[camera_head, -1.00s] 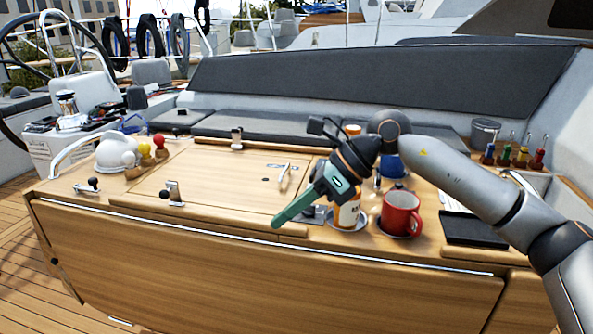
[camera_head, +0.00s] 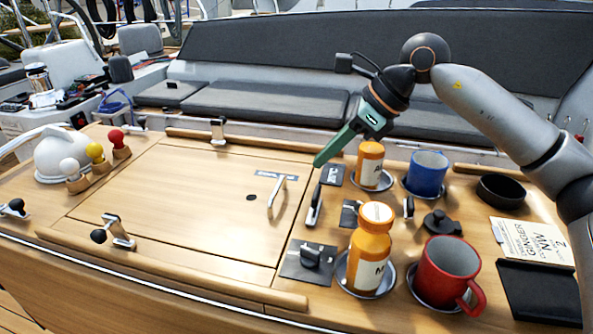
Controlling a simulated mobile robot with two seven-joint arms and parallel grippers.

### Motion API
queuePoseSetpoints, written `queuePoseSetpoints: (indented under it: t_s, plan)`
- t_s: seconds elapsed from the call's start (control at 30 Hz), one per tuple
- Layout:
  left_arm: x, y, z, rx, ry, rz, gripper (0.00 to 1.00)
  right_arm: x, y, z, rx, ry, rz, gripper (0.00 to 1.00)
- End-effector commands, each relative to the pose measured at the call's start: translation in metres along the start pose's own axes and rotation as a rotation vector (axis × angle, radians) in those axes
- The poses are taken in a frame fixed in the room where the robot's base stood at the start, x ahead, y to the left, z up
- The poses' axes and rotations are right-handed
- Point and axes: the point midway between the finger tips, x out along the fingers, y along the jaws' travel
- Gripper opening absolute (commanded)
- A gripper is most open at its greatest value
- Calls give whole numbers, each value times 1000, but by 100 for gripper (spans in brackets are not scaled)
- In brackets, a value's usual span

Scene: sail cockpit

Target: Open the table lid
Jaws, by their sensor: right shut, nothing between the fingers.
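The table lid (camera_head: 180,195) is a flat wooden panel set flush in the table top, and it lies closed. A metal handle (camera_head: 272,197) stands up near its right edge, beside a small dark round hole. A metal latch with a black knob (camera_head: 118,232) sits at the lid's front edge, and another latch (camera_head: 218,130) sits at its back edge. My right gripper (camera_head: 318,162) has green fingers, shut and empty, and points down-left above the table, to the upper right of the handle and apart from it. My left gripper is not in view.
Right of the lid stand two orange bottles (camera_head: 370,250), a red mug (camera_head: 445,272), a blue mug (camera_head: 427,174) and a black bowl (camera_head: 501,190). A black knob (camera_head: 310,257) sits near the lid's front right corner. Colored balls (camera_head: 95,152) on wooden stands and a white dome (camera_head: 58,155) are at left.

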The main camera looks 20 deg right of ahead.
Motion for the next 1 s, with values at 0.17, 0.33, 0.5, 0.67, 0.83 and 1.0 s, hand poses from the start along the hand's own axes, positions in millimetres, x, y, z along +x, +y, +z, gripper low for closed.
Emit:
queuePoseSetpoints:
  t_s: [0.17,0.33,0.5,0.67,0.83,1.0]
  plan:
    - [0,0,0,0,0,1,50,15,0,0,0,2,1,0]
    - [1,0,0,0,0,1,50,46,1,0,-1,3,3,0]
    - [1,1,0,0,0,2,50,75,0,0,0,2,2,0]
    - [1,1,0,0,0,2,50,93,0,0,0,0,1,0]
    - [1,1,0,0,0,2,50,100,0,0,0,0,0,0]
    - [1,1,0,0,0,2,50,100,0,0,0,-1,0,0]
